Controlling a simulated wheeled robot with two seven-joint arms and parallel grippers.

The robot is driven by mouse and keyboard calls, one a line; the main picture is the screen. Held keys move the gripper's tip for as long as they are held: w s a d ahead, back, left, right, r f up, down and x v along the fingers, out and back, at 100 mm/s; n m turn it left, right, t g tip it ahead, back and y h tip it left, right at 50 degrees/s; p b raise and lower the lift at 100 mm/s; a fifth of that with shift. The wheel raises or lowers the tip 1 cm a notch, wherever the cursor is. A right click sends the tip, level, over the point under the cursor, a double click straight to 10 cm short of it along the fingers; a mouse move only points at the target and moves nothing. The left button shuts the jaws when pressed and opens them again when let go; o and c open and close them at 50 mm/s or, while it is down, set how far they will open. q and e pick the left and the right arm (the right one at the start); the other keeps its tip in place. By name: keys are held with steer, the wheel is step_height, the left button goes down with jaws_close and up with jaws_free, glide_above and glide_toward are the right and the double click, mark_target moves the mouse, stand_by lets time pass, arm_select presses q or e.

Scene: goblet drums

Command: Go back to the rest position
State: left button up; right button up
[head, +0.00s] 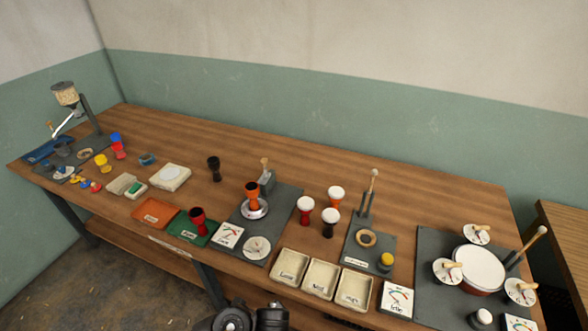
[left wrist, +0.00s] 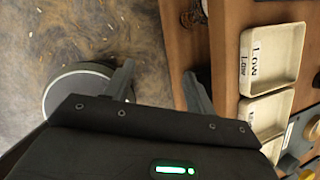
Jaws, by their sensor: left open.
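My left gripper (left wrist: 158,80) shows in the left wrist view with its two fingers apart and nothing between them. It hangs over the floor beside the front of the bench, with the wooden edge and a tray marked Low (left wrist: 270,58) to its right. In the head view dark parts of mine show at the bottom edge, but no fingers can be made out. My right gripper is in neither view. On the wooden bench (head: 330,170), an orange goblet drum (head: 252,195) stands upright on a round silver base.
Three cream trays (head: 320,278) line the bench's front edge. Red (head: 306,208) and black (head: 330,220) white-topped goblet drums stand behind them. A large drum (head: 479,267) sits at right. An orange tray (head: 155,213) and green tray (head: 190,229) lie left. The bench's back strip is clear.

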arm_select(q)
steer(key=s+a+f+n+g+h+b, duration=0.1)
steer(key=s+a+f+n, duration=0.2)
steer(key=f, duration=0.5)
steer(key=s+f+n+g+h+b, duration=0.1)
steer(key=s+f+n+g, duration=0.15)
steer(key=f+n, duration=0.4)
steer(key=s+a+f+n+g+h+b, duration=0.1)
steer(key=s+a+f+n, duration=0.15)
steer(key=f, duration=0.75)
steer(key=s+a+f+n+b, duration=0.1)
steer(key=s+a+f+n, duration=0.3)
steer(key=s, duration=0.4)
steer(key=s+a+f+n+b, duration=0.1)
steer(key=s+a+f+n, duration=0.3)
steer(key=s, duration=0.4)
steer(key=s+a+f+n+b, duration=0.1)
steer(key=s+a+f+n, duration=0.3)
steer(key=s+f, duration=0.3)
steer(key=shift+s+a+t+y, duration=0.3)
steer(key=shift+s+a+t, duration=0.15)
steer(key=shift+s+a, duration=0.5)
